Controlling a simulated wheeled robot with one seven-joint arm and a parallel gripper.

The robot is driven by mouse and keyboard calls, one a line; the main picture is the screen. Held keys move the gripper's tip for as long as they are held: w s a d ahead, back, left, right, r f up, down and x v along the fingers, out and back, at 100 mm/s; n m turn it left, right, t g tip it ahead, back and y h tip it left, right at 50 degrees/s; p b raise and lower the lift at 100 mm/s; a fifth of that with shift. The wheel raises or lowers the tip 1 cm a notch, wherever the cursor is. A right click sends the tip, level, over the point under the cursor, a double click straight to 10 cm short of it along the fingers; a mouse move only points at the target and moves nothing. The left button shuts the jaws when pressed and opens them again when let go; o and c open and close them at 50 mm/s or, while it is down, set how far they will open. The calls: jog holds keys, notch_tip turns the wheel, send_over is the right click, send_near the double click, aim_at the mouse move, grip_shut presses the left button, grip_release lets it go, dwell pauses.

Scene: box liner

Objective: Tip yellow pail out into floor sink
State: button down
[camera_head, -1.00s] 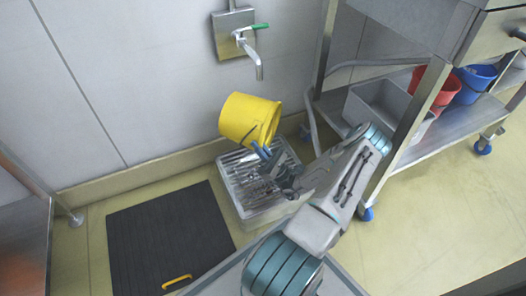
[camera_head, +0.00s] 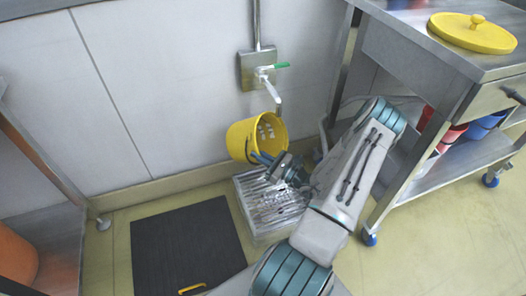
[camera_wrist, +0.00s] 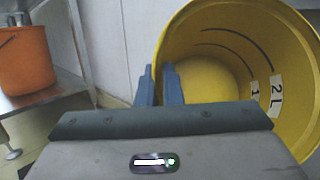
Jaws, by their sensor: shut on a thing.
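The yellow pail (camera_head: 240,139) hangs in the air above the floor sink (camera_head: 245,222), in front of the wall. It is tilted, its mouth turned right and toward the camera, so the inside with white labels shows. In the wrist view the pail (camera_wrist: 297,40) fills the right side; its yellow bottom and dark level marks show, and I cannot tell whether any liquid is in it. My gripper (camera_head: 262,158) is shut on the pail's rim; its blue fingers (camera_wrist: 159,86) pinch the near wall. The sink's metal grate shows bright streaks.
A wall tap (camera_head: 273,90) with a green lever is just right above the pail. A steel cart (camera_head: 440,175) with red and blue buckets stands right, a yellow lid (camera_head: 473,32) on top. A black mat (camera_head: 185,245) lies left of the sink. An orange bucket (camera_wrist: 25,60) stands far left.

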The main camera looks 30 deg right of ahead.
aim_at(252, 149)
jog(key=r+g+p, duration=0.1)
jog(key=p, duration=0.2)
jog(key=w+a+r+g+h+p, duration=0.1)
jog(key=r+g+p, duration=0.1)
jog(key=p, duration=0.1)
jog(key=w+r+g+h+p, duration=0.1)
jog(key=p, duration=0.2)
jog(key=shift+w+a+r+g, duration=0.2)
jog(key=shift+w+a+g, duration=0.05)
jog(key=shift+g, duration=0.05)
jog(key=g+h+p, duration=0.1)
jog(key=p, duration=0.1)
jog(key=r+g+p, duration=0.1)
jog(key=g+p, duration=0.1)
jog(key=p, duration=0.1)
jog(key=shift+w+a+n+h, duration=0.2)
jog(key=shift+n+h, duration=0.1)
jog(key=shift+h, duration=0.1)
jog(key=shift+w+r+g+h+p, duration=0.15)
jog(key=shift+g+h+p, duration=0.55)
jog(key=shift+g+p, duration=0.4)
jog(key=shift+g, duration=0.3)
jog(key=shift+d, duration=0.1)
